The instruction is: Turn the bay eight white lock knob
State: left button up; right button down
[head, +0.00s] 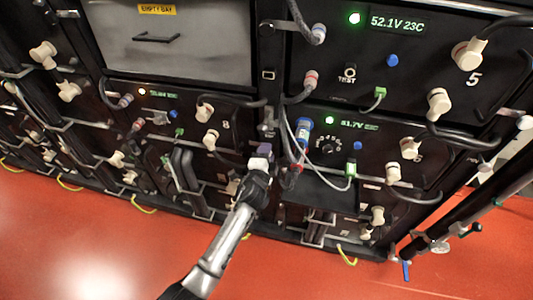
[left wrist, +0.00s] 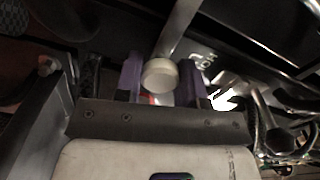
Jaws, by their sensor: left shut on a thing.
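The bay eight panel carries the figure 8 (head: 226,125) and two cream plugs, an upper one (head: 205,111) and a lower one (head: 210,139). My left gripper (head: 261,157) is at the upright to the right of this panel, reaching up from below. A white round knob (left wrist: 160,75) on a grey bar sits between the purple fingers of my left gripper (left wrist: 160,85) in the left wrist view. The gripper is shut on this knob. In the head view the gripper hides most of the knob. My right gripper is in neither view.
An empty bay (head: 170,40) is above. Black cables loop along the panels. The red floor (head: 100,245) is clear.

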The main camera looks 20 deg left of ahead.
pick_arm(q)
jog(key=o, duration=0.9)
jog(key=shift+s, duration=0.1)
jog(key=s+p, duration=0.1)
jog(key=s, duration=0.3)
jog(key=s+d+p, duration=0.1)
jog(key=s+p, duration=0.1)
jog(key=s, duration=0.3)
jog(key=s+p, duration=0.1)
jog(key=s, duration=0.3)
jog(key=shift+s+d, duration=0.3)
